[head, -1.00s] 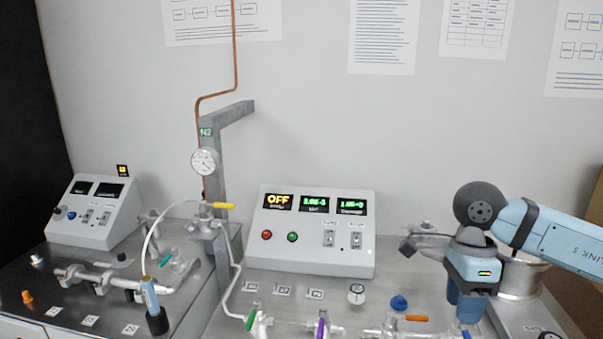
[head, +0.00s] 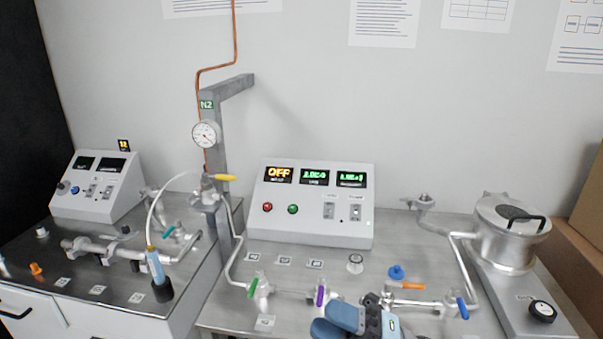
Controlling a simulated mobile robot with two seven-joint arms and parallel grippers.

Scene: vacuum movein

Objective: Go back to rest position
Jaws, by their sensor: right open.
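My right gripper (head: 332,318) is low at the bottom centre, over the front of the right-hand bench. Its blue fingers point left and it is open, with nothing seen between them. It is in front of the metal valve line, close to the purple-handled valve (head: 320,296), and hides part of the line. I cannot tell whether it touches the line. The lower edge of the picture cuts off my right arm. My left gripper is not in view.
A control box (head: 310,215) with an "OFF" display stands mid-bench. A lidded steel pot (head: 508,258) is at right. A grey post with a gauge (head: 206,134) stands left of the box. Valves with green, orange (head: 406,286) and blue handles sit along the front line.

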